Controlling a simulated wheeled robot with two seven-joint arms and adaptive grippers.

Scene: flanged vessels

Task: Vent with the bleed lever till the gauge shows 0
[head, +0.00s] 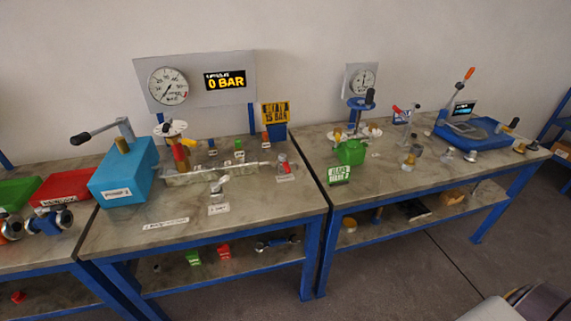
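A round dial gauge (168,87) is on a grey panel (197,101) above the middle bench. The yellow digital display (225,80) beside it reads 0 BAR. Below the panel stands a fitting with a red handle (181,155) and a yellow part. A small grey fitting (220,187) stands at the bench front behind a white label too small to read. I cannot tell which part is the bleed lever. A blue pump box (124,177) with a black-gripped lever is on the left. Neither gripper's fingertips show; a grey piece at the bottom right may be mine.
A red tray (67,186) is at the left. The middle bench's front right is mostly clear.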

